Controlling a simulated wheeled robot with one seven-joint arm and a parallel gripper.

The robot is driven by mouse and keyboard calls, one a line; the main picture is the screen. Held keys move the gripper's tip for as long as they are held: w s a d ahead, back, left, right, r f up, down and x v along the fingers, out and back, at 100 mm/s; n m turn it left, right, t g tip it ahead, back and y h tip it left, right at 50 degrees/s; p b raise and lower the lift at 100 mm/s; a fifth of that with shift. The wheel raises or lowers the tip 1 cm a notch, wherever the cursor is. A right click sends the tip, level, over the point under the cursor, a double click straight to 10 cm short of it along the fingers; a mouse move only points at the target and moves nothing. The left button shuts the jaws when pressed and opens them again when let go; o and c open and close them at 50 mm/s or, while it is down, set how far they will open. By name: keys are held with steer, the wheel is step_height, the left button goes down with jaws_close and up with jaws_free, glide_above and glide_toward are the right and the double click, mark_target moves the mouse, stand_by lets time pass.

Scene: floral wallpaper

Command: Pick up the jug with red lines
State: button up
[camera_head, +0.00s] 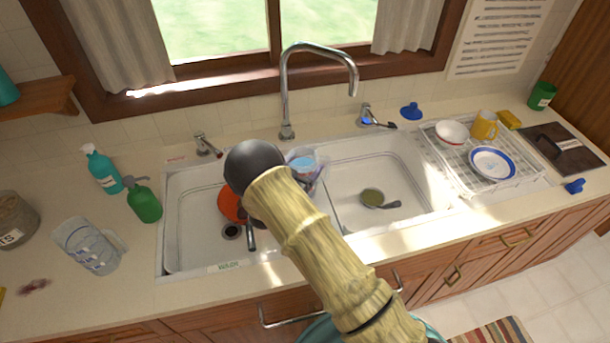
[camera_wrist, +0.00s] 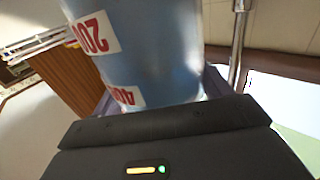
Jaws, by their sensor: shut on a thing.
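The jug (camera_wrist: 150,60) fills the top middle of the wrist view. It is translucent bluish-grey and has white labels with red numbers. My gripper (camera_wrist: 160,106) is shut on it, with grey-purple finger parts at both sides of the jug. In the head view the jug (camera_head: 303,163) shows partly beside my arm, near the divider between the two sink basins. My arm hides most of my gripper and part of the jug there. I cannot tell how far the jug is above the sink.
The left basin holds an orange thing (camera_head: 231,205). The faucet (camera_head: 284,95) rises behind the sink. A dish rack (camera_head: 525,167) stands at the right.

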steer(key=shift+r, duration=0.1)
step_height(320, 180, up, 10)
steer(key=b, duration=0.2)
stand_by(0.5)
stand_by(0.4)
